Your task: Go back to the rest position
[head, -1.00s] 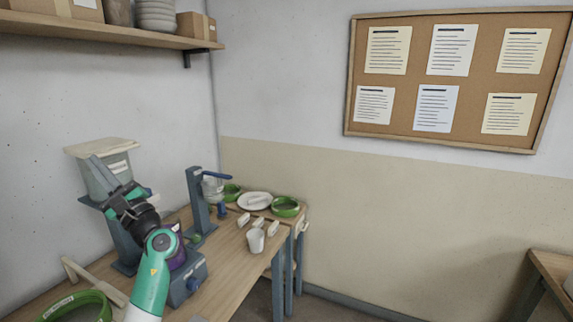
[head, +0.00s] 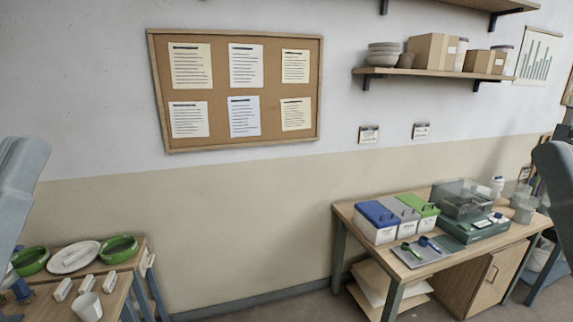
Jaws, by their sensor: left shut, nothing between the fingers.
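A similar grey-blue part (head: 553,178), which looks like my right gripper, is cut off by the right edge. Its opening is hidden.
At lower left, a small table holds green-rimmed bowls (head: 119,248), a white plate (head: 74,256) and a white cup (head: 87,306). At right, a wooden table bears a blue-lidded bucket (head: 376,220), a grey-lidded one (head: 401,212) and a green-lidded one (head: 421,210). Floor between is clear.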

